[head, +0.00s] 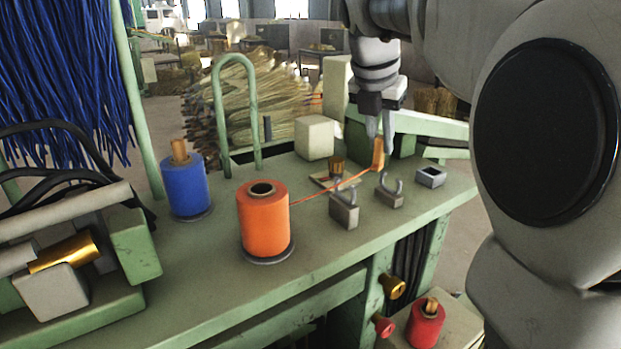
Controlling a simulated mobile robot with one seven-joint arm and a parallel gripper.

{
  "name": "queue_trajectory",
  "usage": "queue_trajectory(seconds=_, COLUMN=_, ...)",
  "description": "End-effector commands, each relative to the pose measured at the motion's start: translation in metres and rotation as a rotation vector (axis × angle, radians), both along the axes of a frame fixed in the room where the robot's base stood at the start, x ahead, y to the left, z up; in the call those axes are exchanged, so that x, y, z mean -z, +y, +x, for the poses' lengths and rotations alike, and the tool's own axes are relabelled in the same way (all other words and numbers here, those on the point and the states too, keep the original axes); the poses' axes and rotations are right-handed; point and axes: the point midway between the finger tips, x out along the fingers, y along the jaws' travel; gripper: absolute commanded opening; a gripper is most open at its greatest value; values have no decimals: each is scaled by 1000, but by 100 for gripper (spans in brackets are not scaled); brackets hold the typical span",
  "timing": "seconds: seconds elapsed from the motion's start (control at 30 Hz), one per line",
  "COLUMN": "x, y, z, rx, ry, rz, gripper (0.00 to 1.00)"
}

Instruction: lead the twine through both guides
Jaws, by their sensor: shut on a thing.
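My gripper (379,150) is shut on an orange-brown tab (378,158) and holds it above the green bench, behind the guides. Orange twine (318,193) runs from the tab down left to the orange spool (264,228), which stands upright on the bench. The first guide (344,210), a grey block with a hook, stands nearer the spool. The second guide (389,197), similar, stands to its right. The twine passes close to the first guide's hook top; I cannot tell whether it lies inside. It ends at the tab, behind and left of the second guide's hook.
A blue spool (185,188) stands left of the orange one. A small grey square holder (430,177) is right of the guides. A pale block (314,137) and a green arch (218,100) stand behind. A red spool (426,322) sits lower at front right.

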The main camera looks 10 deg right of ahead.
Motion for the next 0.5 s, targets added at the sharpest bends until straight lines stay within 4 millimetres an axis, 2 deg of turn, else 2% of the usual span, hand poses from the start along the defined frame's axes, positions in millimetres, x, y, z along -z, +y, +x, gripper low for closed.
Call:
queue_trajectory(seconds=0.3, x=22, y=0, z=0, rx=0, ry=1, rz=0, gripper=0)
queue_trajectory(seconds=0.5, x=14, y=0, z=0, rx=0, ry=0, rz=0, gripper=0)
